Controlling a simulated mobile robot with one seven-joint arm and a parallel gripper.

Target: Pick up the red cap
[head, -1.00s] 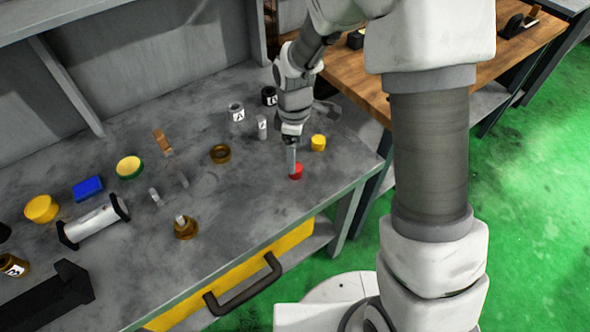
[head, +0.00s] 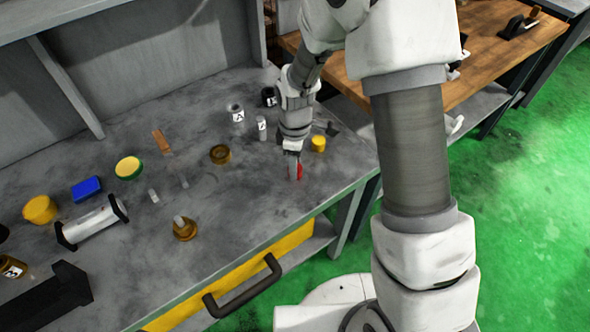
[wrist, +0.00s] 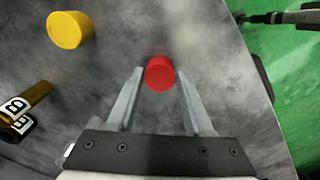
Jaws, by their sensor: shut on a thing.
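The red cap (head: 300,171) is near the front right edge of the grey workbench, partly hidden behind a finger of my gripper (head: 294,171). In the wrist view the round red cap (wrist: 160,73) sits between the two finger tips of my gripper (wrist: 160,78). The fingers are shut on the cap, one on each side. I cannot tell whether the cap is clear of the bench top or still touching it.
A yellow cap (head: 318,144) stands just behind and right of my gripper. The bench's front edge is close, with a yellow drawer (head: 240,277) below.

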